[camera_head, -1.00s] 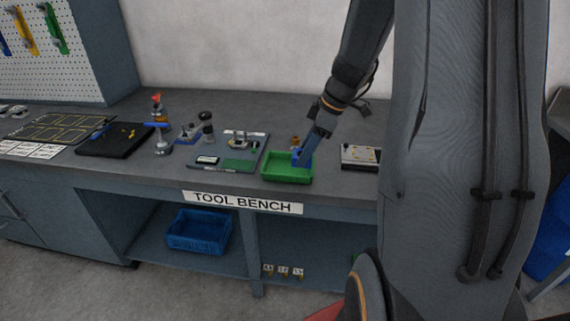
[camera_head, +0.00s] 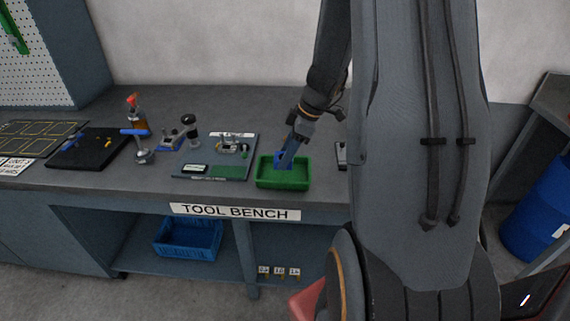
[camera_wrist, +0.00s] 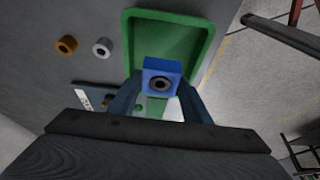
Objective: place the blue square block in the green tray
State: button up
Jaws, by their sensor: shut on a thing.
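The blue square block (camera_wrist: 161,68) has a dark round hole in its face and sits between the fingertips of my gripper (camera_wrist: 160,84) in the wrist view. In the head view my gripper (camera_head: 285,160) is shut on it, over the green tray (camera_head: 283,185). Only a little blue of the block (camera_head: 281,159) shows there. The tray is also behind the block in the wrist view (camera_wrist: 213,50). I cannot tell whether the block touches the tray floor.
A grey board with small parts (camera_head: 216,174) lies left of the tray. An orange ring (camera_wrist: 66,45) and a silver ring (camera_wrist: 102,47) lie beside the tray. A blue bin (camera_head: 188,239) is on the shelf below.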

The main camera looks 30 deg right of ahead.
jog(key=shift+f+p, duration=0.5)
jog(key=shift+f, duration=1.6)
jog(key=shift+f, duration=0.15)
jog(key=o, duration=1.2)
